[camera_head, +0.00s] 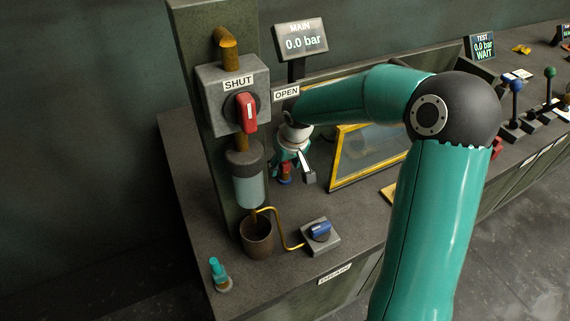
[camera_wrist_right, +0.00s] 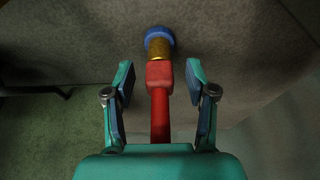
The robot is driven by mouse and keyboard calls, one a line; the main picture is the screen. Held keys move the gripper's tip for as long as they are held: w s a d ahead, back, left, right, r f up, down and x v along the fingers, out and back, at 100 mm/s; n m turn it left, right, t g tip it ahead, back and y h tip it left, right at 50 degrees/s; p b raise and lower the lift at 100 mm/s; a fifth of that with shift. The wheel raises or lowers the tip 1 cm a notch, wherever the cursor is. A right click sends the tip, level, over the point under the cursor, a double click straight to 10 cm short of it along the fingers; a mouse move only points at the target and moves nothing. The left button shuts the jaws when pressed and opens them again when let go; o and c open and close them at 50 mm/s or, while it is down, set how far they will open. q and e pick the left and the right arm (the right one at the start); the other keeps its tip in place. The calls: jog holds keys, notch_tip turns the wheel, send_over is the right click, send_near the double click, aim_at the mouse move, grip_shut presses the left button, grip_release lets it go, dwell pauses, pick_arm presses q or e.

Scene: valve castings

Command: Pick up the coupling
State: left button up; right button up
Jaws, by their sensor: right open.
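A piece with a red body, a brass band and a round blue end (camera_wrist_right: 160,42) shows in the wrist view. It appears to be the coupling, though no label confirms this. In the head view its red and blue parts (camera_head: 286,178) show on the bench, partly hidden by my gripper. My right gripper (camera_head: 292,170) is open above it. In the wrist view the two fingers of the right gripper (camera_wrist_right: 160,80) stand on either side of the red body, with a gap on each side. My left gripper is not in view.
A post with a red-handled valve (camera_head: 246,112) marked SHUT stands left of my gripper. A brown cup (camera_head: 256,236), a blue-knobbed block (camera_head: 320,236) and a small teal-topped fitting (camera_head: 215,271) are in front. A yellow-framed panel (camera_head: 372,155) is to the right.

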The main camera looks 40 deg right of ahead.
jog(key=shift+w+f, duration=0.2)
jog(key=shift+f, duration=0.35)
grip_shut()
jog(key=shift+r, duration=0.1)
notch_tip(320, 180, up, 20)
jog(key=p, duration=0.1)
dwell(0.6)
dwell(0.3)
